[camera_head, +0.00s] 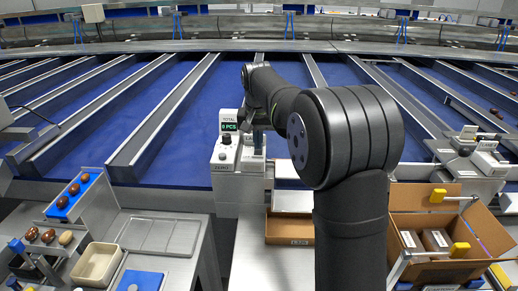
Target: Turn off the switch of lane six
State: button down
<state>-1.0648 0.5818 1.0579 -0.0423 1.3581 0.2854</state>
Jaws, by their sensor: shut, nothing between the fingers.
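A pale control box (224,158) stands at the front end of a blue lane, left of centre, with dark knobs on its face. Above it, a small sign reads TOTAL with a green display (229,127) showing 0 PCS. I cannot read a lane number on this box. My gripper (258,143) is shut and empty, pointing down at the right part of this box. It is small and partly merged with the dark wrist, so I cannot tell whether it touches a switch. A second pale control box (487,160) stands at the right.
Blue lanes (180,100) with metal dividers run behind the boxes. A cardboard box (478,222) with packs is at right, an empty carton (289,228) at front. My dark arm hides the centre right.

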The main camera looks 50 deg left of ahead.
aim_at(258, 153)
jog(key=shift+r, duration=3)
jog(key=shift+f, duration=3.55)
jog(key=shift+r, duration=0.15)
